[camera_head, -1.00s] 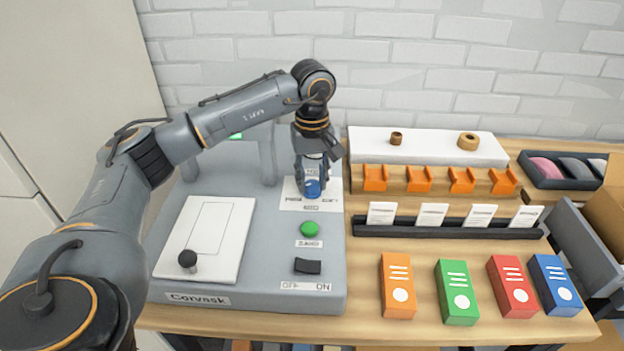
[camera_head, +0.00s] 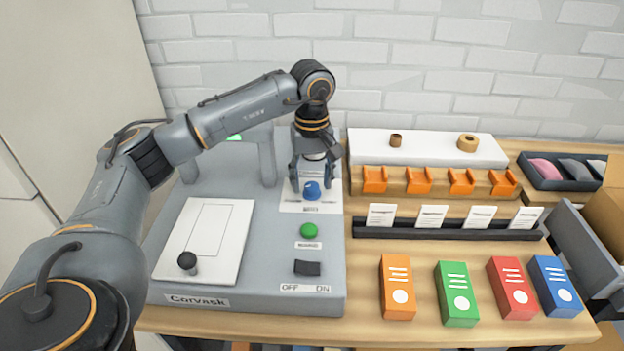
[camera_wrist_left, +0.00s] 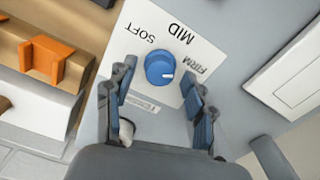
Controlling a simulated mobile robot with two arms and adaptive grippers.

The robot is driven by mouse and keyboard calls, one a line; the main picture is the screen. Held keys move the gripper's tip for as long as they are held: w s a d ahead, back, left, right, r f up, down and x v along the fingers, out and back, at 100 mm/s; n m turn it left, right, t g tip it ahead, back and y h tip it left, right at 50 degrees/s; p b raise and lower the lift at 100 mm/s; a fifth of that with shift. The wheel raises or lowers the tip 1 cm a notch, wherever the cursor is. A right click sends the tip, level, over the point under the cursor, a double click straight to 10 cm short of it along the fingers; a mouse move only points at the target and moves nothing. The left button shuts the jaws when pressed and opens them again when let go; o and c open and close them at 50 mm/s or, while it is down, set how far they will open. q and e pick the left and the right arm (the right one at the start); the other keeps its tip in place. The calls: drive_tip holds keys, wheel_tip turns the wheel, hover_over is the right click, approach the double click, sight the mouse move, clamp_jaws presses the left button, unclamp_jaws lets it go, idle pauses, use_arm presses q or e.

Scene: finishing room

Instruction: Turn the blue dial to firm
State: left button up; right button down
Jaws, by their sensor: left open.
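The blue dial (camera_head: 312,191) sits on a white label plate on the grey machine. It also shows in the left wrist view (camera_wrist_left: 159,68), where the plate (camera_wrist_left: 150,45) reads SOFT, MID and FIRM. My left gripper (camera_head: 311,186) is over the dial, pointing down. In the left wrist view its fingers (camera_wrist_left: 158,80) are spread on both sides of the dial, with visible gaps. My right gripper is in neither view.
The grey machine (camera_head: 255,270) also has a green button (camera_head: 309,231), a black OFF/ON switch (camera_head: 307,268) and a white panel with a black knob (camera_head: 187,260). Orange holders (camera_head: 419,180) and coloured boxes (camera_head: 397,285) stand to the right.

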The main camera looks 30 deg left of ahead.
sight(312, 185)
use_arm(q)
wheel_tip(312, 185, up, 12)
drive_tip(key=shift+f, duration=0.15)
idle(0.7)
